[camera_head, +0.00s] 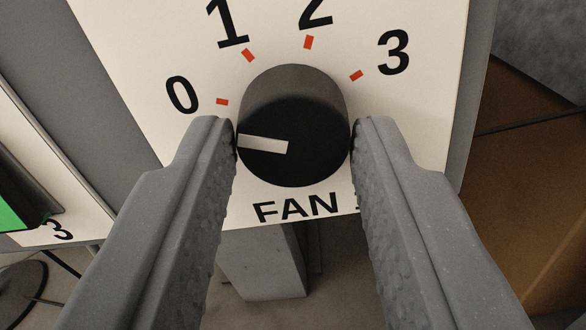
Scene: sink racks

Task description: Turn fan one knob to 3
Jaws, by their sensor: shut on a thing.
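The fan knob (295,160) is a black round knob with a white pointer line, in the middle of the head camera view. Its pointer points left, toward the 0 mark. It sits on a cream panel (130,50) with the numbers 0, 1, 2 and 3 and red ticks arched above it. The word FAN is printed below, and the character after it is mostly hidden by my right finger. My gripper (294,140) has one grey finger on each side of the knob, shut on it. The 3 mark (393,53) is at the upper right.
Another panel with a green part (18,205) is at the left edge. A grey post (265,265) stands below the panel. A brown surface (530,190) is at the right, beyond the panel's edge.

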